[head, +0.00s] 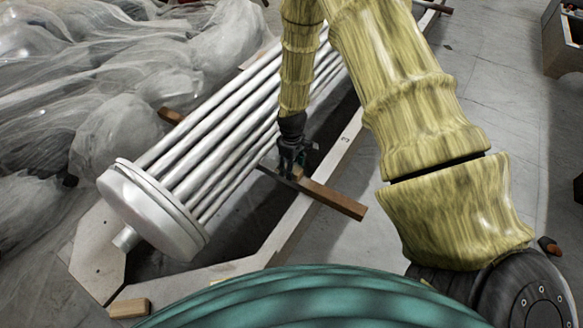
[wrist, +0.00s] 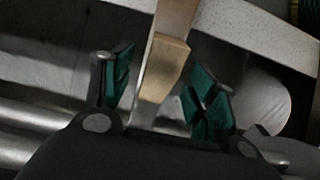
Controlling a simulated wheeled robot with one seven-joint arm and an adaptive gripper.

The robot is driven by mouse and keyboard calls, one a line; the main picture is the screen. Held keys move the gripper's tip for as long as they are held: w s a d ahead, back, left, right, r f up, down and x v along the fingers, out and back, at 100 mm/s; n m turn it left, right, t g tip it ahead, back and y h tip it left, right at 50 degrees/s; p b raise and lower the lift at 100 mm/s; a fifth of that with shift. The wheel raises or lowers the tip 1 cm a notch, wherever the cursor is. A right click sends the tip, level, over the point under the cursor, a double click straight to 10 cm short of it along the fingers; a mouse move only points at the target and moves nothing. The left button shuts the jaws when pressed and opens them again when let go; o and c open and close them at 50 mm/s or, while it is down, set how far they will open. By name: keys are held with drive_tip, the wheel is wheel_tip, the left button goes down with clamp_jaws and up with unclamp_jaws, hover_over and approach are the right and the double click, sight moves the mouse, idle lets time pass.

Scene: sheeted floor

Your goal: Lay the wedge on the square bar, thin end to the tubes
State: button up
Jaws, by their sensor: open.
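The square bar (head: 338,201) is a brown wooden beam that sticks out from under the pale metal tubes (head: 215,125) toward the right. The wedge (wrist: 164,66) is a light wooden piece that appears to lie on the bar (wrist: 177,14) in the wrist view. In the head view the wedge is small and mostly hidden by my gripper (head: 291,165). My gripper, with green finger pads in the wrist view (wrist: 160,92), is open around the wedge, with a gap on both sides. I cannot tell which end of the wedge is thin.
A white flange (head: 155,210) caps the near end of the tubes. A pale frame (head: 310,195) runs beside the bundle under the bar. A small wooden block (head: 129,308) lies at the lower left.

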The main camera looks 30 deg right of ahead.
wheel_tip(320, 180, up, 11)
drive_tip(key=shift+f, duration=0.2)
idle(0.3)
drive_tip(key=s+a+f+m, duration=0.2)
drive_tip(key=s+a+f, duration=0.1)
drive_tip(key=s+f, duration=0.5)
drive_tip(key=s+a+f+m, duration=0.1)
drive_tip(key=s+a+f, duration=0.2)
drive_tip(key=s+f, duration=0.45)
drive_tip(key=s+a+f+m, duration=0.1)
drive_tip(key=s+a+m, duration=0.1)
drive_tip(key=s, duration=0.8)
drive_tip(key=s+a+f+m, duration=0.1)
drive_tip(key=s, duration=0.9)
wheel_tip(320, 180, up, 26)
drive_tip(key=p, duration=2.5)
drive_tip(key=shift+w+f+m, duration=0.2)
drive_tip(key=shift+w+m, duration=0.1)
